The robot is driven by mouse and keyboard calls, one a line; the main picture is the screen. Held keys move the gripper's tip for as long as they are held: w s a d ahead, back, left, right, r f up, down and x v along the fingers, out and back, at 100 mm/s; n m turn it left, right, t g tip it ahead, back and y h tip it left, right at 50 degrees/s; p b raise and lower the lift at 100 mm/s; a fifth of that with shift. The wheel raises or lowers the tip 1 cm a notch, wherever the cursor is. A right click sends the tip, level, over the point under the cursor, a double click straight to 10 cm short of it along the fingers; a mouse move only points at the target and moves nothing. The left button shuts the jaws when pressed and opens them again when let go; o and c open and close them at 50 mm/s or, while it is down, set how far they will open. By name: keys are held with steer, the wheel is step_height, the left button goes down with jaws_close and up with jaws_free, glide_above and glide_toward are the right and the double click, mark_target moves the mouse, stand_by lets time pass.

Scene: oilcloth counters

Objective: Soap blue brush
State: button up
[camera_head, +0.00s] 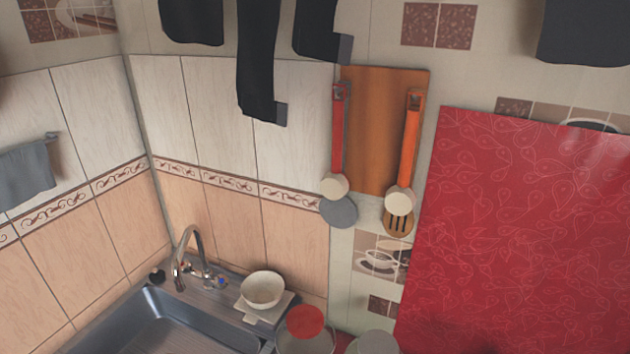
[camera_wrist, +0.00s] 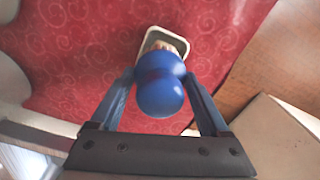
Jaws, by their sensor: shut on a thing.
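The blue brush (camera_wrist: 161,92) is between the fingers of my gripper (camera_wrist: 158,80) in the wrist view. Its rounded blue handle faces the camera, and pale bristles show at its far end. My gripper is shut on the handle. Beyond the brush is a small dish with a pale rim (camera_wrist: 168,34), on a red patterned cloth (camera_wrist: 75,50). The brush covers much of the dish, so its contents are hidden and I cannot tell whether the bristles touch it. Neither the brush nor my gripper shows in the head view.
In the wrist view, a brown surface (camera_wrist: 275,60) and a pale block-like shape (camera_wrist: 280,140) lie at right. The head view shows a sink (camera_head: 170,325), a tap (camera_head: 190,250), a white bowl (camera_head: 262,290), a red lid (camera_head: 306,321) and hanging utensils (camera_head: 338,135).

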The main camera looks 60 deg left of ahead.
steer(key=shift+f, duration=0.45)
stand_by(1.2)
step_height(320, 180, up, 7)
steer(key=p, duration=0.7)
steer(key=shift+r, duration=0.1)
stand_by(1.1)
steer(key=w+d+r+m+b, duration=0.3)
steer(key=w+d+m+b, duration=0.3)
steer(key=m, duration=0.8)
steer(key=w+d+r+m+b, duration=0.3)
steer(key=w+d+m+b, duration=0.3)
steer(key=d+m, duration=0.6)
steer(key=shift+w+r+m, duration=0.15)
steer(key=shift+w+m, duration=0.1)
steer(key=shift+m, duration=0.65)
